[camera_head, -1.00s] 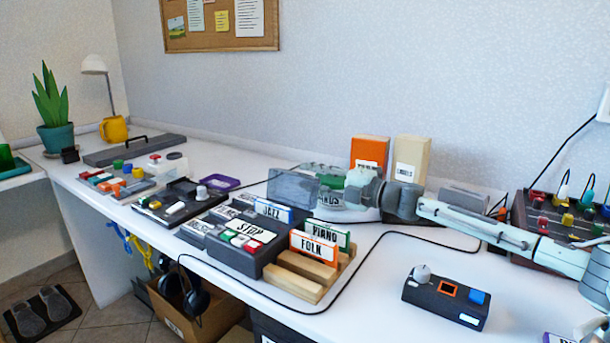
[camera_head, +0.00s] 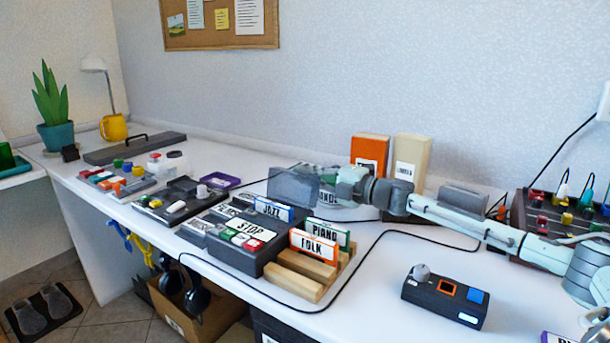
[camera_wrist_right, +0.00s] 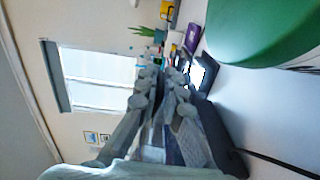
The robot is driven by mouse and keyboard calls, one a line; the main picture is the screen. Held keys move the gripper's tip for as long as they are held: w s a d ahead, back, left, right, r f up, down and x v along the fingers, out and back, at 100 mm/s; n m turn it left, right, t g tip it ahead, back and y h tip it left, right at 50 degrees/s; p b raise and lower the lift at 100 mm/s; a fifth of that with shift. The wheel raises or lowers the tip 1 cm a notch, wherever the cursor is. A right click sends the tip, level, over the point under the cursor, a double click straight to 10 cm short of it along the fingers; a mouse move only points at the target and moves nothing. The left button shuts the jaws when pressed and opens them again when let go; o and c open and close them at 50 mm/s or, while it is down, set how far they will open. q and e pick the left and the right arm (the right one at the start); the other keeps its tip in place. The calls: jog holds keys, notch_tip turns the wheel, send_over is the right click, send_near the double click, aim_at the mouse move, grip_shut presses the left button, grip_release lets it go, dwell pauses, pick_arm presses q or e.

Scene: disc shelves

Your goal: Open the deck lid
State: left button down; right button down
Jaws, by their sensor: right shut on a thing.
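The deck lid (camera_head: 293,187) is a grey see-through panel. It stands raised at the back of the dark deck (camera_head: 236,240), which has a STOP label and coloured buttons. My right gripper (camera_head: 312,174) reaches in from the right, its fingers at the lid's upper right. The fingers are shut on the lid, though the contact is partly hidden. In the right wrist view my gripper's fingers (camera_wrist_right: 165,88) run close together toward the far end of the table. My left gripper is out of view.
A wooden rack (camera_head: 300,270) with PIANO and FOLK cards stands right of the deck. An orange box (camera_head: 369,150) and a cream box (camera_head: 410,160) stand behind my right arm. A dark control box (camera_head: 445,296) lies at the front right. A black cable crosses the white table.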

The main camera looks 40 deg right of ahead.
jog(key=a+r+n, duration=0.1)
jog(key=n, duration=0.1)
jog(key=s+a+r+n, duration=0.1)
jog(key=n, duration=0.1)
jog(key=c, duration=1.7)
grip_release()
jog(key=v, duration=1.2)
